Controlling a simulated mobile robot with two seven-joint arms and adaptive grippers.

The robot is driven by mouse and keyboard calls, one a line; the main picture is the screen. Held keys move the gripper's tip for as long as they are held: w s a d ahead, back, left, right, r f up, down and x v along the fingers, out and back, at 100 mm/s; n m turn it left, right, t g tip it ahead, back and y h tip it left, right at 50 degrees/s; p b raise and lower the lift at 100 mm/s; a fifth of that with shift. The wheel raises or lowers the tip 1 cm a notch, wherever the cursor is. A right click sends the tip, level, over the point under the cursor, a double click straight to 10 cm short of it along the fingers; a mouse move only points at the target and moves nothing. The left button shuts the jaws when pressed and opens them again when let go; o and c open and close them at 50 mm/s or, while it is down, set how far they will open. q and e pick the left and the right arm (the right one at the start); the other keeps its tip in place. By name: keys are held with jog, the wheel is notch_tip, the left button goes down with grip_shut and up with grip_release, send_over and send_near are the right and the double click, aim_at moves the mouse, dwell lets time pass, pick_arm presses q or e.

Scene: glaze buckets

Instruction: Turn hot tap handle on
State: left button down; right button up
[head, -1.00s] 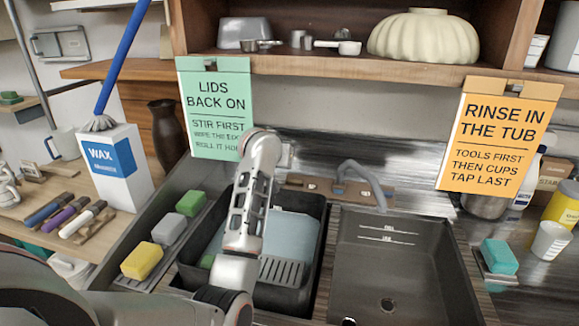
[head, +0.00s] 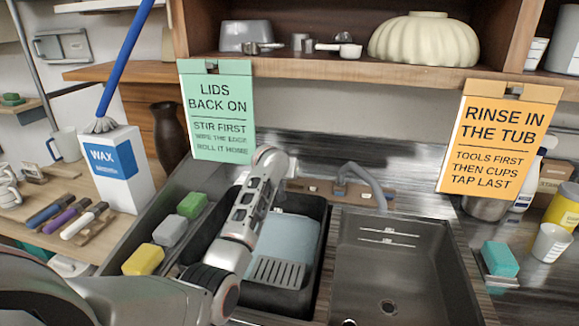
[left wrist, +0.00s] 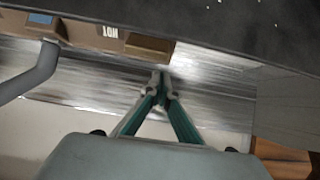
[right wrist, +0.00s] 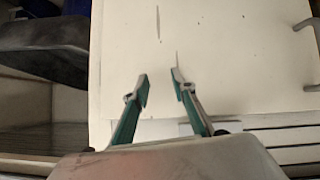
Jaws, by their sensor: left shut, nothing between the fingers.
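The tap panel (head: 325,189) is a wooden strip behind the sinks, with a grey curved spout (head: 368,180). In the left wrist view the panel (left wrist: 85,32) appears upside down, with the label HOT (left wrist: 110,31) and a brown wooden block (left wrist: 148,46) beside it, which looks like the hot handle. My left gripper (left wrist: 161,78) is shut and empty, its tips close to this block; I cannot tell whether they touch. In the head view my wrist hides its fingers. My right gripper (right wrist: 160,84) is open and empty in front of a pale cabinet front.
A dark tub (head: 315,250) with a blue item and a grey rack sits left of the empty sink (head: 395,265). Yellow, grey and green sponges (head: 168,231) lie at its left. A green sign (head: 220,110) and an orange sign (head: 497,140) hang from the shelf above.

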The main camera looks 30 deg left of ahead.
pick_arm(q)
jog(key=shift+s+d+f, duration=0.1)
jog(key=shift+s+f, duration=0.1)
jog(key=shift+s, duration=0.2)
jog(key=shift+s+d+f, duration=0.15)
jog(key=shift+s+f, duration=0.25)
jog(key=shift+s, duration=0.1)
pick_arm(e)
jog(key=shift+s+d+f, duration=0.35)
jog(key=shift+d+f, duration=0.05)
jog(key=shift+d, duration=0.05)
pick_arm(q)
jog(key=shift+w, duration=0.15)
pick_arm(e)
jog(key=shift+a, duration=0.15)
